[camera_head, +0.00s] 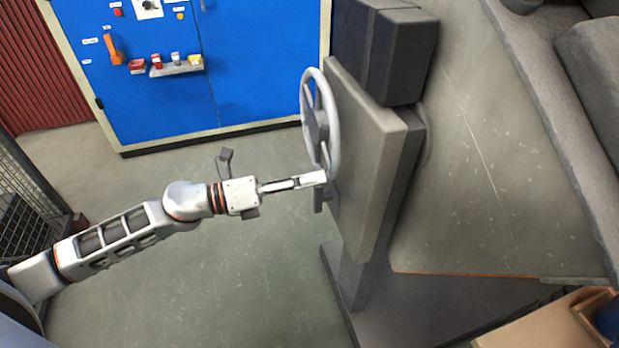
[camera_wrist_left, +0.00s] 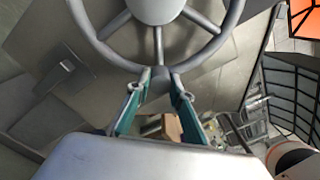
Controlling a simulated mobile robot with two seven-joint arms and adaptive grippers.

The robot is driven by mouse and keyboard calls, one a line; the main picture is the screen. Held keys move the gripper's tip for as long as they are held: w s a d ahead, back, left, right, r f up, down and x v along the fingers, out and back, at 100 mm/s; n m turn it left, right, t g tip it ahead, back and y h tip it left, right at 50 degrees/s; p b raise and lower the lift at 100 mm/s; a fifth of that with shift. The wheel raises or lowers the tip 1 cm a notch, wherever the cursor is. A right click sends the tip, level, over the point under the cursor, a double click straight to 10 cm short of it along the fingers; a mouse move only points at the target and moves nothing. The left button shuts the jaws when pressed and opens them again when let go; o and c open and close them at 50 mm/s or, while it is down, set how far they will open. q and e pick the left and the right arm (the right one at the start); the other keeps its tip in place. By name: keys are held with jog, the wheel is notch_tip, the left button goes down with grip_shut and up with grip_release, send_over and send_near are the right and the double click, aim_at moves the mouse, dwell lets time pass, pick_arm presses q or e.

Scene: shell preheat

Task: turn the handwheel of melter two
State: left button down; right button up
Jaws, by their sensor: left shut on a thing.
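A grey handwheel (camera_head: 308,112) with spokes and a round hub stands on the front of a grey stand (camera_head: 365,150) in the head view. My left gripper (camera_head: 322,178) reaches in from the left and is shut on the lower rim of the handwheel. In the left wrist view, the handwheel (camera_wrist_left: 208,52) fills the upper middle, and the two fingers of my left gripper (camera_wrist_left: 160,76) close on its rim next to a spoke. No label showing the melter's number is readable. My right gripper is not in view.
A blue cabinet (camera_head: 255,60) with an orange handle (camera_head: 113,50) and small coloured controls stands behind. A dark wire-mesh cage (camera_head: 25,205) is at the left. A large grey body (camera_head: 590,80) is at the far right. The floor (camera_head: 230,285) below my left arm is clear.

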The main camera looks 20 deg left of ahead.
pick_arm(q)
jog(key=shift+f, duration=0.15)
jog(key=c, duration=1.8)
grip_release()
jog(key=v, duration=1.2)
